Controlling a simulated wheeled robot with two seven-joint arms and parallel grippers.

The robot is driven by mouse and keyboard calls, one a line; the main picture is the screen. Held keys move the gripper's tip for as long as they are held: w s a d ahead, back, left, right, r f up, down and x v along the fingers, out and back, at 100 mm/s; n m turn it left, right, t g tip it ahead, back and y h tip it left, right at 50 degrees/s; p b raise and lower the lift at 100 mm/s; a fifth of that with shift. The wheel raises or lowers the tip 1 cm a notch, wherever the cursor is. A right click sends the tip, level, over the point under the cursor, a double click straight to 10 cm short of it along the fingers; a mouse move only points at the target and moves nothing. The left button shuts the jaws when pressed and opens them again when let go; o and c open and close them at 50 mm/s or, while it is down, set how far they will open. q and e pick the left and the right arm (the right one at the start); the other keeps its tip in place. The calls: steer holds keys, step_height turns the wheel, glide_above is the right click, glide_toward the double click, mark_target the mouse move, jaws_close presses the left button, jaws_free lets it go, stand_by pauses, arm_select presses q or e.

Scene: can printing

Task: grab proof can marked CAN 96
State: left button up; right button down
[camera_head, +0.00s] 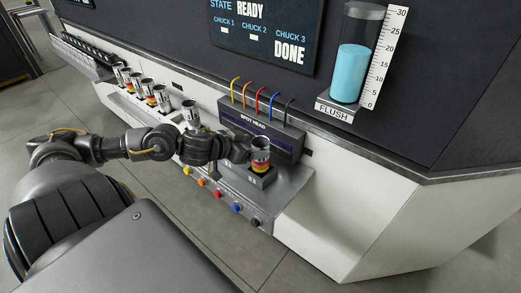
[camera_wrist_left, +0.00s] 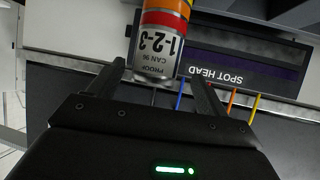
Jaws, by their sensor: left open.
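The proof can (camera_head: 261,156) stands upright on a dark block at the right end of the ledge, with orange and red bands low on its side. The left wrist view shows it upside down, with the print "PROOF CAN 96" and "1-2-3" on the can (camera_wrist_left: 157,48). My left gripper (camera_head: 243,152) is right beside it, on its left. In the left wrist view the open fingers of the gripper (camera_wrist_left: 157,72) lie on either side of the can's printed upper end. Contact cannot be told. My right gripper is not in view.
The spot head box (camera_head: 262,128), with several coloured wires, stands just behind the can. Several other cans (camera_head: 160,97) stand along the ledge to the left. Coloured buttons (camera_head: 203,183) line the front edge. A flush cylinder (camera_head: 357,65) of blue liquid stands back right. The screen (camera_head: 265,30) reads "READY" and "DONE".

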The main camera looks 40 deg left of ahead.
mark_target(264, 145)
arm_select(q)
steer(key=shift+w+d+f, duration=0.1)
steer(key=shift+w+d, duration=0.05)
steer(key=shift+w, duration=0.35)
steer(key=shift+d+p+x, duration=0.2)
steer(key=shift+p+x, duration=0.3)
steer(key=shift+x, duration=1.65)
steer(key=shift+s, duration=0.1)
steer(key=c, duration=1.3)
